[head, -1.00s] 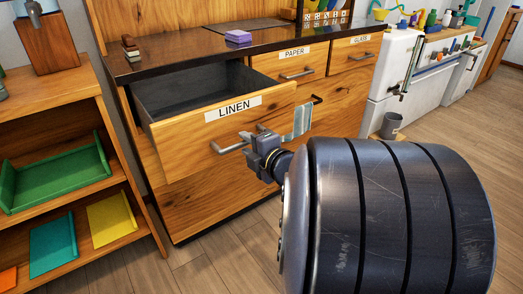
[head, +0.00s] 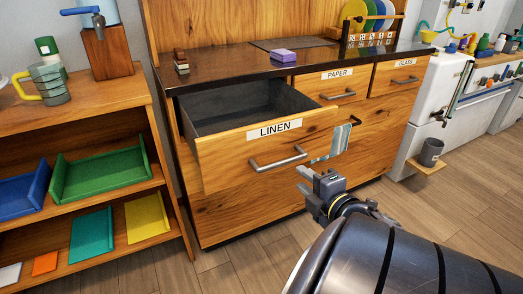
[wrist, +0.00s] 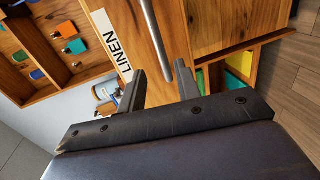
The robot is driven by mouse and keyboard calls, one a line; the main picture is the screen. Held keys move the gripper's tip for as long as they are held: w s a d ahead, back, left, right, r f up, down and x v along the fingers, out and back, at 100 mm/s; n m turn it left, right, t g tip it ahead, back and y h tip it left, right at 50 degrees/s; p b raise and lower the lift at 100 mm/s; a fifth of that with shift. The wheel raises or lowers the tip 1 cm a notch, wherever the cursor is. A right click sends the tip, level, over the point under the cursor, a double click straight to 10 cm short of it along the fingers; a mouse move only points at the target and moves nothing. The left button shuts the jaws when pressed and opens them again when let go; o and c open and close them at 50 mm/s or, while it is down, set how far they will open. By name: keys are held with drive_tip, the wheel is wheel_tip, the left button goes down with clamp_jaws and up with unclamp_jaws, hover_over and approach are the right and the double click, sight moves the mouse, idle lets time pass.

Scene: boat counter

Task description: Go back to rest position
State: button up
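The wooden drawer labelled LINEN (head: 224,151) stands pulled out, and the part of its grey inside (head: 240,112) that shows is empty. Its metal bar handle (head: 278,159) is on the front. My gripper (head: 304,181) is just right of and below the handle in the head view, apart from it. In the wrist view my gripper (wrist: 161,82) has its two fingers spread with a clear gap and nothing held. The handle (wrist: 158,40) shows beyond the fingertips there, with the LINEN label (wrist: 118,55) to its left.
Shut PAPER (head: 338,75) and GLASS (head: 405,63) drawers are right of the open one. A striped cloth (head: 340,139) hangs near my gripper. A shelf with coloured trays (head: 100,175) stands left; a grey bin (head: 430,152) is at right. Open floor lies at lower right.

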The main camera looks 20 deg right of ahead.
sight(283, 164)
idle(0.3)
drive_tip(key=shift+w+a+f+b, duration=0.1)
drive_tip(key=shift+w+f+b, duration=0.4)
drive_tip(key=shift+w, duration=1.3)
drive_tip(key=shift+w+a+f+b, duration=0.15)
drive_tip(key=shift+w+b, duration=0.6)
drive_tip(key=shift+w, duration=1)
drive_tip(key=shift+w+d+f+b, duration=0.1)
drive_tip(key=shift+w+f+b, duration=0.4)
drive_tip(key=shift+w, duration=1.3)
drive_tip(key=shift+r, duration=0.15)
